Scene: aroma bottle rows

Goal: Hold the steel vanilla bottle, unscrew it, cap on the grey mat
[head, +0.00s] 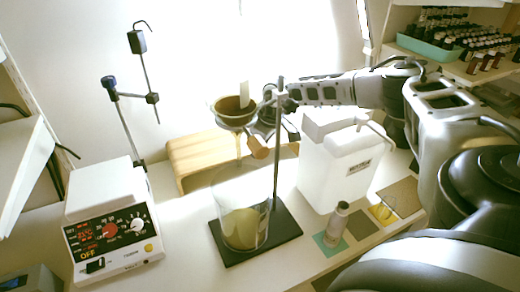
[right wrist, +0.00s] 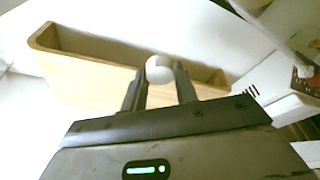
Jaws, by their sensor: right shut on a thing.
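A small steel bottle (head: 336,224) stands upright on the teal mat (head: 324,247) at the front of the bench. In the right wrist view the fingers are shut on a small white rounded thing (right wrist: 159,68), which I cannot identify. My left gripper is not in view.
A white canister (head: 335,170) stands behind the mats. A stand with a funnel (head: 234,112) above a glass beaker (head: 241,222) is left of them. A wooden bench riser (head: 190,155) and a hotplate (head: 110,225) are farther left. Bottles in a green tray (head: 430,45) sit back right.

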